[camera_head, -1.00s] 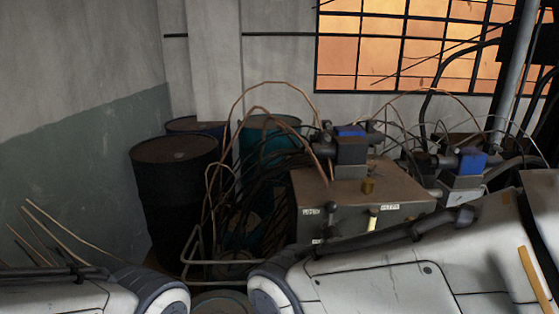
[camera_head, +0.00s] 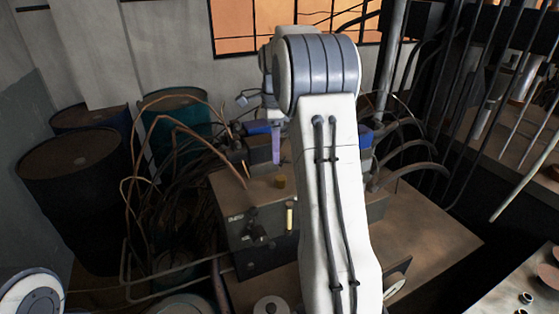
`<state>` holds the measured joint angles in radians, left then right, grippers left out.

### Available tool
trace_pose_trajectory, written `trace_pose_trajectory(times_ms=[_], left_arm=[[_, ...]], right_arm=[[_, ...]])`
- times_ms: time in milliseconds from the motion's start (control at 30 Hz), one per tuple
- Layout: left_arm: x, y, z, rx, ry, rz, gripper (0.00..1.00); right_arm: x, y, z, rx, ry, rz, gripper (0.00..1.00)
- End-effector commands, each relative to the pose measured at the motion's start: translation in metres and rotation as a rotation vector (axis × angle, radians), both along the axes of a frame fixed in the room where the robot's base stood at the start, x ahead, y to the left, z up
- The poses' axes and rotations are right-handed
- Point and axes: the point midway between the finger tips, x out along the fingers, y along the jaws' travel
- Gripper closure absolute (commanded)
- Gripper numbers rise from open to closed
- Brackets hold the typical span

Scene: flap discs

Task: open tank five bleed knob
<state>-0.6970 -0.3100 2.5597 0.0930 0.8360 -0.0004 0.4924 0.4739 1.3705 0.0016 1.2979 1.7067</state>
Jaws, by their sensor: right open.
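A brown metal tank (camera_head: 225,190) stands in the middle with small labels on its front, too small to read, so I cannot tell its number. A short brass-coloured knob (camera_head: 280,182) stands on its top near the front edge. A pale yellow upright strip (camera_head: 290,217) and a dark fitting (camera_head: 257,233) are on its front. My right arm rises in front of the tank and hides its right part. My right gripper (camera_head: 262,125) is open beyond the wrist, above and behind the knob, apart from it. My left gripper is out of view.
A blue-topped valve block (camera_head: 258,127) sits on the tank, with copper pipes and dark hoses to its left. Drums (camera_head: 75,165) stand at the left. Dark vertical pipes and cables crowd the right. A brown surface (camera_head: 440,235) at the right is mostly bare.

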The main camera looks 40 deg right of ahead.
Motion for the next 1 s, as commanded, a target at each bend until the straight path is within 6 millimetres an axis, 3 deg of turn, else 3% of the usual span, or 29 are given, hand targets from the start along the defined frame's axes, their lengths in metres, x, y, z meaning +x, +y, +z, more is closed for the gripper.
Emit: trace_pose_trajectory(times_ms=[33, 167, 500, 700, 1000], left_arm=[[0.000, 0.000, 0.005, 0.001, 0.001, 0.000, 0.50], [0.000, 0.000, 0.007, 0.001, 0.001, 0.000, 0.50], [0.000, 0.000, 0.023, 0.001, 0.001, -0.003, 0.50], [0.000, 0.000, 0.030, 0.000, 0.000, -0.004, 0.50], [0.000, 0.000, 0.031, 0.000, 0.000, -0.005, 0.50]], right_arm=[[-0.002, -0.011, 0.003, 0.000, 0.002, -0.047, 0.31], [-0.003, -0.018, -0.006, -0.001, 0.004, -0.085, 0.31], [-0.004, -0.017, -0.066, 0.001, 0.005, -0.081, 0.31], [-0.004, -0.017, -0.092, 0.000, 0.003, -0.080, 0.31], [-0.003, -0.017, -0.102, -0.001, 0.000, -0.080, 0.31]])
